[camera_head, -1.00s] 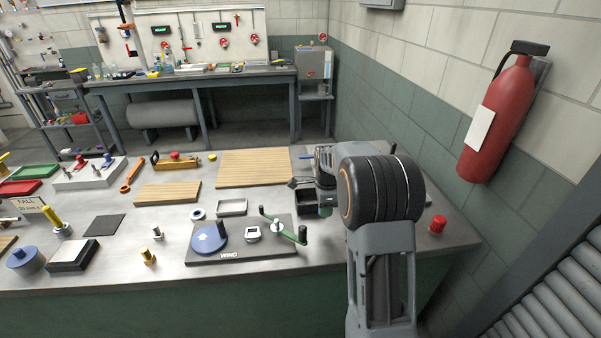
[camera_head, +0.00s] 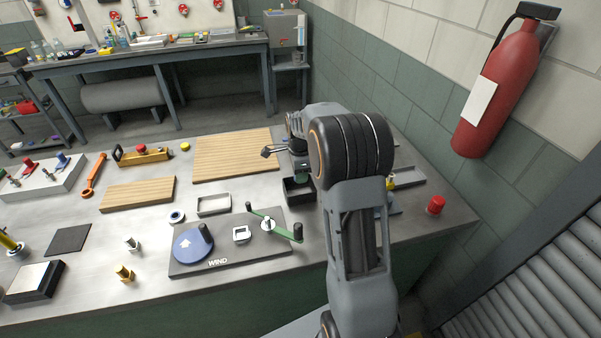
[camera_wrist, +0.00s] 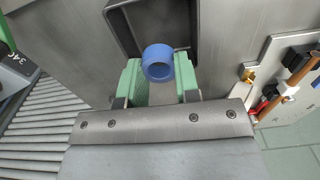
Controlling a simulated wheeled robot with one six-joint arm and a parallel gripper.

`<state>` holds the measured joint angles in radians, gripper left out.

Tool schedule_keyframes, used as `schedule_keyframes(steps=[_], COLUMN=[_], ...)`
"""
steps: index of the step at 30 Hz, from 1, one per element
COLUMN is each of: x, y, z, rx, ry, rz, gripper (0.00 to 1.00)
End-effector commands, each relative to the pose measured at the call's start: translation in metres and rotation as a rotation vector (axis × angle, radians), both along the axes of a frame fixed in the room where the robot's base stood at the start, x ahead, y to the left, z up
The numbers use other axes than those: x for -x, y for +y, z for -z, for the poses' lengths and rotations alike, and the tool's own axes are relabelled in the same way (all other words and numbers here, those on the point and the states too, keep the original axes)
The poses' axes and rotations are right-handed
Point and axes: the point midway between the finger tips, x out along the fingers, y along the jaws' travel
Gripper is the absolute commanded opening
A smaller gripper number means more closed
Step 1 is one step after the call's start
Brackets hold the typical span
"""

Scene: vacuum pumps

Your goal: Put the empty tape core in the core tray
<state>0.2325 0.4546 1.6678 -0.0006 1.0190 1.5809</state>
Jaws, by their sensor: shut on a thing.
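The empty tape core (camera_wrist: 158,63) is a short blue ring in the wrist view. My gripper (camera_wrist: 158,75) is shut on it, with a green finger on each side. A dark, open-topped tray, which I take for the core tray (camera_wrist: 194,22), lies just beyond the core, and the core overlaps its near side in the picture. Whether the core touches the tray cannot be told. In the head view the dark tray (camera_head: 293,195) stands on the bench beside my arm, which hides part of it. The core is not clear there.
A winding board (camera_head: 190,262) with a blue disc and green crank is left of the dark tray. A pale shallow tray (camera_head: 214,212) and a small ring (camera_head: 177,217) lie behind it. A wooden board (camera_head: 235,155) is farther back. A red knob (camera_head: 436,205) stands at right.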

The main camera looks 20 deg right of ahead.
Motion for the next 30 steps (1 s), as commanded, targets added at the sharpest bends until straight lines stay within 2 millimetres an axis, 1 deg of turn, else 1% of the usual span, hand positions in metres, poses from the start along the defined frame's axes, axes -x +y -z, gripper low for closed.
schedule_keyframes(steps=[8,18,22,30], x=[0.0,0.001,0.001,0.0], y=[-0.001,-0.001,-0.002,-0.002], z=[0.017,0.046,0.05,0.05], rx=[0.0,0.0,0.0,0.0], ry=[0.001,0.002,0.001,0.0], rz=[0.003,0.004,0.004,0.004], gripper=[0.08,0.08,0.08,0.08])
